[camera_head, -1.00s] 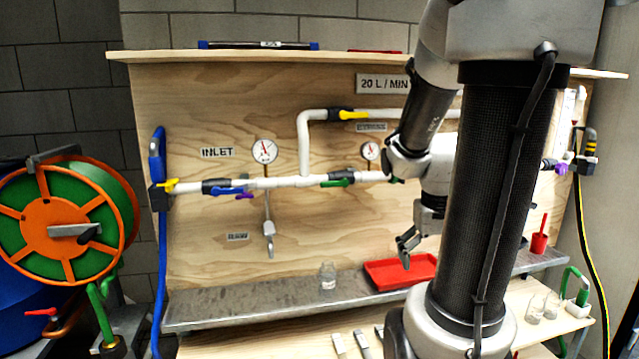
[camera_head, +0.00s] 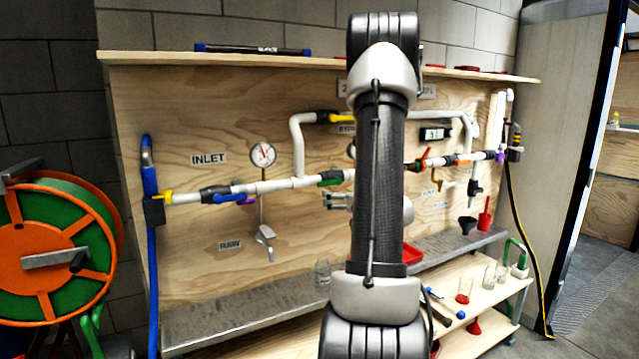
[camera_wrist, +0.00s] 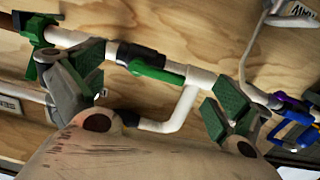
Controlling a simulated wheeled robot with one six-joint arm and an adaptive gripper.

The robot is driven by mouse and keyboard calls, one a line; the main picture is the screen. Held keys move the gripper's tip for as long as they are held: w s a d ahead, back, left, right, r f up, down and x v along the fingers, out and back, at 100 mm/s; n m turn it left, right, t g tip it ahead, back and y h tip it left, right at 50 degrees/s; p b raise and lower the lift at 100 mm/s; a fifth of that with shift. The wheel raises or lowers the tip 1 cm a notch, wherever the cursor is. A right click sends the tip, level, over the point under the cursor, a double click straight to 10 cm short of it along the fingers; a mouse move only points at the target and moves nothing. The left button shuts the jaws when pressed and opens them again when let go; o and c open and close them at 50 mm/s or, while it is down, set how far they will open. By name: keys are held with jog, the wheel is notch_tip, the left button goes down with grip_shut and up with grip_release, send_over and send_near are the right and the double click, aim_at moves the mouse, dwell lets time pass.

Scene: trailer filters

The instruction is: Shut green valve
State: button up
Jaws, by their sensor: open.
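The green valve (camera_head: 330,178) is a green lever on a black body in the white pipe, to the right of the inlet gauge. Its lever lies roughly along the pipe. In the wrist view the green lever (camera_wrist: 155,71) shows between and beyond my two fingers. My gripper (camera_wrist: 152,88) is open and empty, its green-padded fingers spread on either side of the lever, apparently without contact. In the head view the gripper (camera_head: 338,198) is just below the valve, partly hidden by my arm.
A blue lever (camera_head: 224,196) and a purple lever (camera_head: 246,201) sit on the pipe to the left. The inlet gauge (camera_head: 263,155) stands above the pipe. A metal shelf (camera_head: 250,306) runs below, with a glass jar (camera_head: 322,273) on it. My arm hides part of the board.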

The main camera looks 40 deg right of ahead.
aim_at(330, 181)
jog(key=shift+t, duration=0.7)
jog(key=w+r, duration=0.1)
jog(key=w, duration=0.1)
jog(key=w+d, duration=0.1)
jog(key=w, duration=0.2)
jog(key=w+r, duration=0.1)
jog(key=w, duration=0.2)
jog(key=shift+d+r, duration=0.2)
jog(key=shift+r, duration=0.15)
jog(key=c, duration=1.5)
jog(key=shift+o, duration=0.2)
